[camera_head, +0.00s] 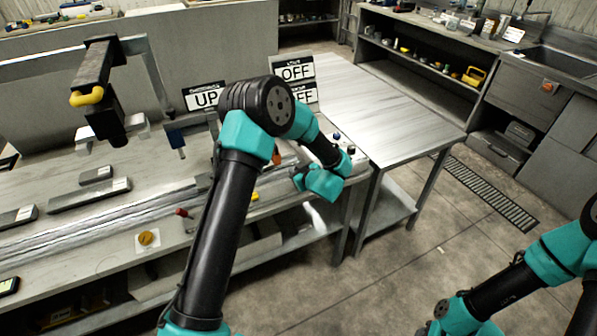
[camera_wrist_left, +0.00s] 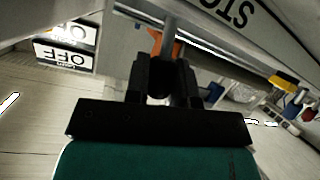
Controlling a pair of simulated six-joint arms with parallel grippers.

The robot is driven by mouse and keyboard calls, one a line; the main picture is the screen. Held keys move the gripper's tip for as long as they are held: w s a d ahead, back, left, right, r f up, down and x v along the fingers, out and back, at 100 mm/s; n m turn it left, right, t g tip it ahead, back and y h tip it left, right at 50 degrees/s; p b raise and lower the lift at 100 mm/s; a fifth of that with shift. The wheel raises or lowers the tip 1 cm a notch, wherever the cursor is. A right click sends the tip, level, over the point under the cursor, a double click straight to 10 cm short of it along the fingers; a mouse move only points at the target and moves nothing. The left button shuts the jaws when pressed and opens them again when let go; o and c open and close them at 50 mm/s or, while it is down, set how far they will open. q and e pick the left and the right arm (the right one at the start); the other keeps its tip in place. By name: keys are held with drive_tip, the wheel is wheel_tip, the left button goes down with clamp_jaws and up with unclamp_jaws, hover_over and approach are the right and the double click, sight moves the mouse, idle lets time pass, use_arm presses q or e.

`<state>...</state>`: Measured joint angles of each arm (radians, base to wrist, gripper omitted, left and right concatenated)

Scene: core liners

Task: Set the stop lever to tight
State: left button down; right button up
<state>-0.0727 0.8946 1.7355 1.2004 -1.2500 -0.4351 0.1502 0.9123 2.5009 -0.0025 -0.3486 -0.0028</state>
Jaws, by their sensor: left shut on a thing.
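The stop lever shows as an orange piece (camera_wrist_left: 156,42) just beyond my fingers in the left wrist view, below a panel (camera_wrist_left: 240,12) lettered "STO". A small orange part also shows beside my arm in the head view (camera_head: 277,156). My left gripper (camera_wrist_left: 171,82) is shut on the lever, and its fingers hide part of it. In the head view my left arm covers most of the lever and the fingertips. I cannot read any tight mark or the lever's exact setting. My right arm is at the lower right; its gripper is out of view.
An "UP" sign (camera_head: 205,97) and an "OFF" sign (camera_head: 296,71) stand behind my left arm. A red-tipped lever (camera_head: 184,213) and yellow knob (camera_head: 147,239) are nearby. The metal table (camera_head: 385,105) is clear.

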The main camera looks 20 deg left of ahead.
use_arm(q)
drive_tip(key=shift+s+a+f+n+t+h, duration=0.15)
drive_tip(key=shift+s+a+n+t+h, duration=0.2)
drive_tip(key=shift+n, duration=0.25)
drive_tip(key=shift+s+a+f+n+t+h, duration=0.2)
drive_tip(key=shift+s+n+t+h, duration=0.15)
drive_tip(key=shift+n, duration=0.25)
drive_tip(key=c, duration=1)
unclamp_jaws()
drive_tip(key=shift+o, duration=0.2)
drive_tip(key=v, duration=1.7)
drive_tip(key=shift+s+d, duration=0.1)
drive_tip(key=shift+d, duration=0.05)
